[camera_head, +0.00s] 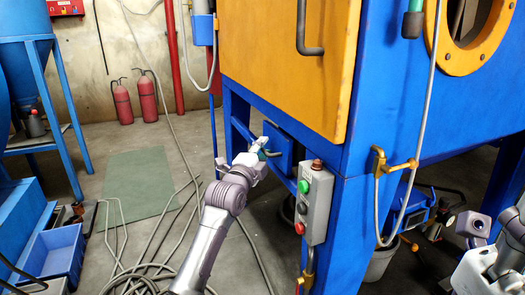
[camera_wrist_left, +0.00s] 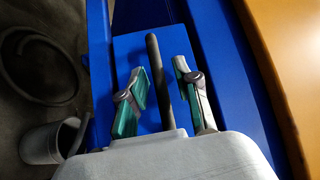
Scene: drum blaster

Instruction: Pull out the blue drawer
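The blue drawer (camera_head: 281,150) is a small blue box front under the yellow door of the blue machine. In the left wrist view its blue face (camera_wrist_left: 129,55) fills the middle, with a dark bar handle (camera_wrist_left: 155,60) standing out from it. My left gripper (camera_head: 264,146) is at the drawer front. In the wrist view my left gripper (camera_wrist_left: 160,72) is open, its green-padded fingers on either side of the handle with visible gaps. The fingers do not look closed on the bar. Part of my right arm (camera_head: 495,265) shows at the right edge; its gripper is not visible.
A grey control box (camera_head: 315,205) with green and red buttons hangs right of the drawer on the machine's leg. Hoses (camera_head: 160,265) lie on the floor at left. A blue bin (camera_head: 52,255) stands at lower left. Floor left of the drawer is mostly open.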

